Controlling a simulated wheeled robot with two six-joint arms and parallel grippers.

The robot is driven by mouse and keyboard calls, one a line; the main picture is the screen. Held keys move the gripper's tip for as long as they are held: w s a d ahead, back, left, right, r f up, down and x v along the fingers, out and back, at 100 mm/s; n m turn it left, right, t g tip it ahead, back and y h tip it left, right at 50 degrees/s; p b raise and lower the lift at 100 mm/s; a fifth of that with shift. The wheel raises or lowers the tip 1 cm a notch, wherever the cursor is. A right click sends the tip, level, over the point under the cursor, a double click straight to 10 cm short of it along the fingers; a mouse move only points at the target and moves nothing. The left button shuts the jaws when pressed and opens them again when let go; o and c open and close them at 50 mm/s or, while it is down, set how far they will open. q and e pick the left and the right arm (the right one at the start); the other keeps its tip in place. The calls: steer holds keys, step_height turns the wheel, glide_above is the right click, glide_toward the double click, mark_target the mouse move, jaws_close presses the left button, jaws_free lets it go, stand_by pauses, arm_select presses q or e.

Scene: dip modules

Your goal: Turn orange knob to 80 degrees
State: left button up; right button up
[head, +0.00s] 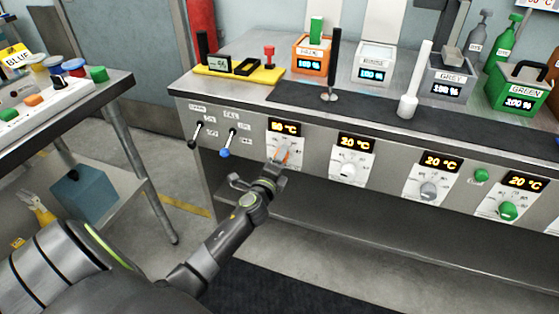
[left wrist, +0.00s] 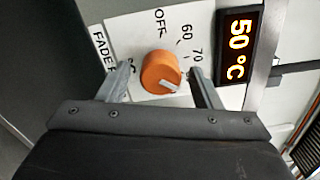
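The orange knob (head: 282,155) is on a white dial plate on the bench's front panel, below a display (head: 285,128). In the left wrist view the knob (left wrist: 160,72) has a white mark pointing to the lower right. Labels OFF, 60 and 70 show around it; part of the scale is hidden behind a finger. The display (left wrist: 238,47) there reads 50 °C. My left gripper (head: 264,172) is in front of the knob. In the wrist view its fingers (left wrist: 160,82) stand either side of the knob with a small gap on each side. My right gripper is not in view.
More knobs, white (head: 348,170), grey (head: 428,190) and green (head: 508,211), sit to the right under displays reading 20 °C. Two small levers (head: 226,150) are to the left. Coloured boxes stand on the bench top. A side table (head: 60,115) is at left.

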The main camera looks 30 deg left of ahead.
arm_select(q)
steer(key=v, duration=1.7)
steer(key=shift+s, duration=0.15)
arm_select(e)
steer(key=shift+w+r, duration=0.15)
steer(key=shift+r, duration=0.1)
arm_select(q)
steer(key=shift+d, duration=0.1)
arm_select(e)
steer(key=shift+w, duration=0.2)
